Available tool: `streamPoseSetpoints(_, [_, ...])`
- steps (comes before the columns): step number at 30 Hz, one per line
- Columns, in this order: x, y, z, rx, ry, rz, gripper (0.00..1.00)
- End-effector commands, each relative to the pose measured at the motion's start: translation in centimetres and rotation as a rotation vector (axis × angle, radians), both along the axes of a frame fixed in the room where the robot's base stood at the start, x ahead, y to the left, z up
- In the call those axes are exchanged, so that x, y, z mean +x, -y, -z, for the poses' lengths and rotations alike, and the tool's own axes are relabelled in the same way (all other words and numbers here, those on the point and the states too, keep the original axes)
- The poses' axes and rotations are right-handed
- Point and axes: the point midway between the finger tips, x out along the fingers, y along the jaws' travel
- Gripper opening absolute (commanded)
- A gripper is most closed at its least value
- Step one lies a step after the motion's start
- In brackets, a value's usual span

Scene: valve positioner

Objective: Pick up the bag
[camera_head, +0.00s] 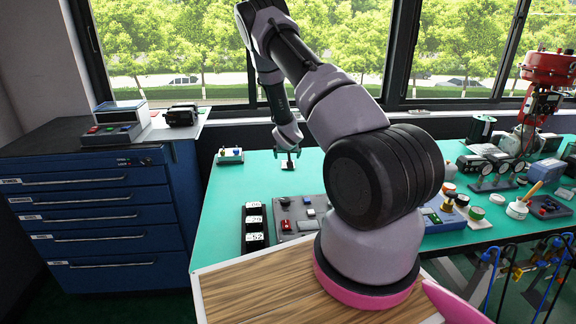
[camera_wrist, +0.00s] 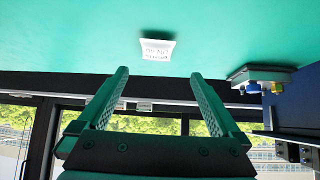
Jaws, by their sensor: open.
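The bag appears as a small white packet with dark print (camera_wrist: 156,50) on the green tabletop. In the head view it is a small pale patch (camera_head: 288,166) at the far part of the table. My gripper (camera_wrist: 159,76) is open and empty, with its two green fingers apart. In the wrist view the bag lies beyond the fingertips, in line with the gap between them, and is not touched. In the head view my gripper (camera_head: 288,152) hangs just above the bag and partly covers it.
A small device with knobs (camera_head: 230,156) stands left of the bag; it also shows in the wrist view (camera_wrist: 260,78). A control box (camera_head: 300,215) and black numbered blocks (camera_head: 255,228) stand nearer. The tabletop (camera_head: 235,190) around the bag is clear.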

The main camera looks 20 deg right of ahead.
Motion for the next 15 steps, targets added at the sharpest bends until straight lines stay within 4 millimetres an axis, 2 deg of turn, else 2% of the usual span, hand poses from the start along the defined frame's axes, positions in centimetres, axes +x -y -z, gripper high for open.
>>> streamPoseSetpoints(6, [2.2, 1.0, 2.6, 0.000, -0.001, 0.001, 1.00])
streamPoseSetpoints(15, [3.9, 2.1, 4.6, 0.000, -0.002, 0.002, 1.00])
